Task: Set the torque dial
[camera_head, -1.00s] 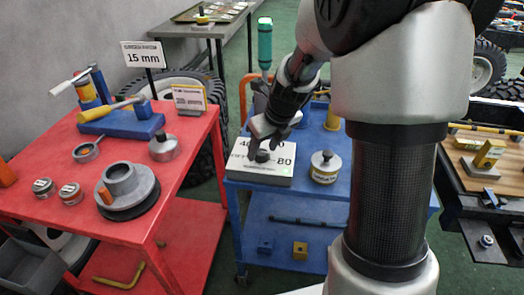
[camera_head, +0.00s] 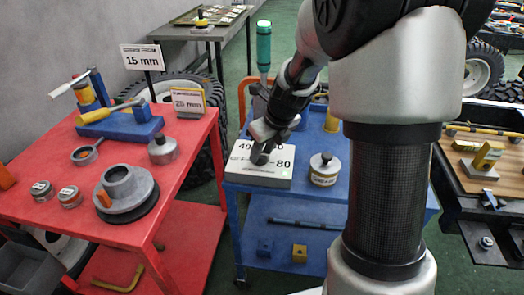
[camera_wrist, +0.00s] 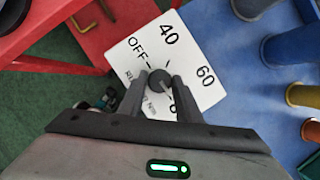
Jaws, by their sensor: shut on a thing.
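The torque dial is a dark round knob (camera_wrist: 159,82) on a white-topped box (camera_head: 243,172) standing on the blue cart. In the wrist view the box's white face (camera_wrist: 195,50) carries OFF, 40, 60 and a partly hidden mark; the head view also shows 80 at the right. My gripper (camera_wrist: 161,90) is over the box with its two fingers on either side of the knob, shut on it. In the head view my gripper (camera_head: 262,150) comes down from above and hides most of the knob. I cannot tell clearly which mark the knob points to.
On the blue cart (camera_head: 232,215), a labelled metal weight (camera_head: 324,170) stands just right of the box, with a yellow cylinder (camera_head: 331,121) behind it. A green-topped lamp (camera_head: 264,45) stands behind. The red cart (camera_head: 75,225) at left holds several tools and metal parts.

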